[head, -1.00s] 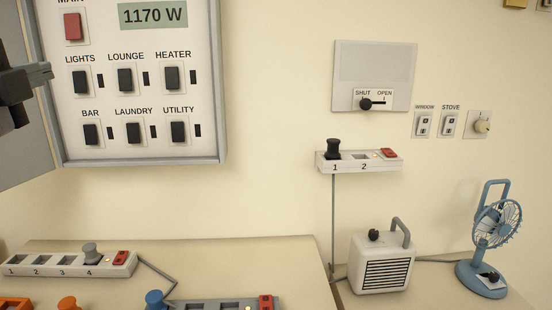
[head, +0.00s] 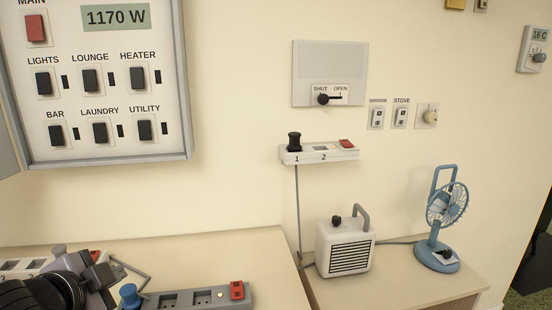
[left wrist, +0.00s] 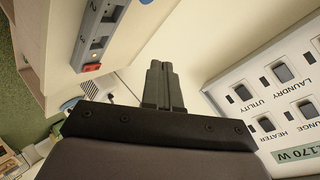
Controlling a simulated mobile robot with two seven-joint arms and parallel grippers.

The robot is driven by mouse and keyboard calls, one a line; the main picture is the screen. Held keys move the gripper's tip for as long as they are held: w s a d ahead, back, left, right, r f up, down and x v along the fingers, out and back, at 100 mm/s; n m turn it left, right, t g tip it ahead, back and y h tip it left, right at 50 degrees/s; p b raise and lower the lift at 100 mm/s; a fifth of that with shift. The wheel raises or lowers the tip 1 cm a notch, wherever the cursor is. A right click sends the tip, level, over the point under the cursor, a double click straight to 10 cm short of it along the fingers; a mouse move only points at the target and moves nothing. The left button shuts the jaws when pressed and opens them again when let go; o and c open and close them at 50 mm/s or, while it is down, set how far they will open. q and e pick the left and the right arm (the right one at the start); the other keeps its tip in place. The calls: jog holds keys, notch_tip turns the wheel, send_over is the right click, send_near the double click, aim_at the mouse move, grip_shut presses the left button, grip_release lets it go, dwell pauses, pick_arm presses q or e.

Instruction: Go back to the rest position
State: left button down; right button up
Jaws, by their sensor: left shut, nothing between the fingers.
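My left arm's end (head: 75,287) shows at the lower left of the head view, low over the near table and in front of the power strips. In the left wrist view the two dark fingers of my left gripper (left wrist: 160,68) lie together, shut and empty. They touch nothing that I can see. My right gripper is in neither view.
The breaker panel (head: 180,150) hangs on the wall at the upper left. A grey power strip (head: 205,298) lies on the near table (head: 230,248). A white heater (head: 345,245) and a blue fan (head: 440,225) stand on the table to the right. A wall strip (head: 310,155) sits above the heater.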

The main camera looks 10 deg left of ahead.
pick_arm(q)
jog(key=s+d+f+n+g+h, duration=0.1)
jog(key=s+d+f+n+g, duration=0.3)
jog(key=s+f, duration=0.7)
jog(key=s+d+f+n+g, duration=0.4)
jog(key=s+d+f, duration=0.1)
jog(key=s+f, duration=0.6)
jog(key=w+d+f+t+h, duration=0.2)
jog(key=w+f+t, duration=0.4)
jog(key=w+f, duration=0.2)
jog(key=shift+d+f+t, duration=0.15)
jog(key=shift+f+t, duration=0.25)
jog(key=shift+f, duration=0.35)
jog(key=c, duration=1.4)
grip_release()
